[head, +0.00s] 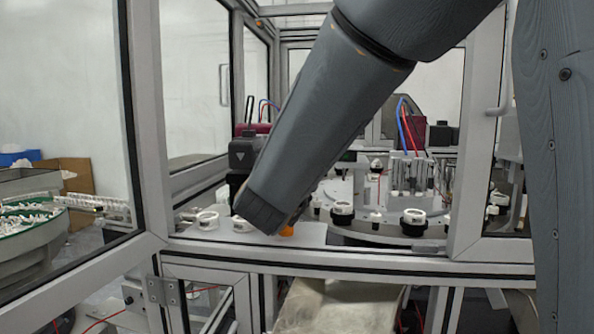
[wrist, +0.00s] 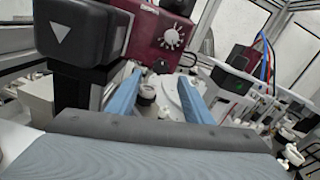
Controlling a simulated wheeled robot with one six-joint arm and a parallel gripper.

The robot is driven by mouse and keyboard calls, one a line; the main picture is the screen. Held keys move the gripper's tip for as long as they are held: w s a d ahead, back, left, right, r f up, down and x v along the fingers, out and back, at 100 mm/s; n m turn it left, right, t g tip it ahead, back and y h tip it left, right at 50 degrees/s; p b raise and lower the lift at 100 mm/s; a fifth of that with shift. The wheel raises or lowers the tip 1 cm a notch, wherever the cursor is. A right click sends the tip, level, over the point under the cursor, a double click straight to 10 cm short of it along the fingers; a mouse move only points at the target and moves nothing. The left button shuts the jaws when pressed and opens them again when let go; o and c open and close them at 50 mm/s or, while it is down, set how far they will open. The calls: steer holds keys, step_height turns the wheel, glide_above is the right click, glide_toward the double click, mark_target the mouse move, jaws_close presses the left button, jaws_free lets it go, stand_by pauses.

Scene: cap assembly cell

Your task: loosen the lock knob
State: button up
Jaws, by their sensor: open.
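In the wrist view a dark red unit (wrist: 147,33) stands ahead, with a white scale dial (wrist: 172,39) on its face. A small black knob (wrist: 161,66) sits low on that face, under the dial; it looks like the lock knob, but I cannot be sure. My gripper (wrist: 160,82) is open, its two blue fingers apart, below the dial. The fingertips reach close to the unit's lower edge; I cannot tell whether they touch it. Nothing is seen held. In the head view my forearm hides the gripper and most of the unit.
A black box with a white triangle (wrist: 75,38) stands left of the red unit. White round fixtures (head: 207,220) sit on the plate at the front left. A rotary table (head: 375,228) with several black-and-white parts is at right. Metal frame posts (head: 147,110) border the opening.

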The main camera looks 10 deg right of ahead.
steer(key=p+x, duration=0.2)
steer(key=x, duration=0.5)
steer(key=shift+w, duration=0.15)
steer(key=shift+d, duration=0.1)
steer(key=c, duration=1.1)
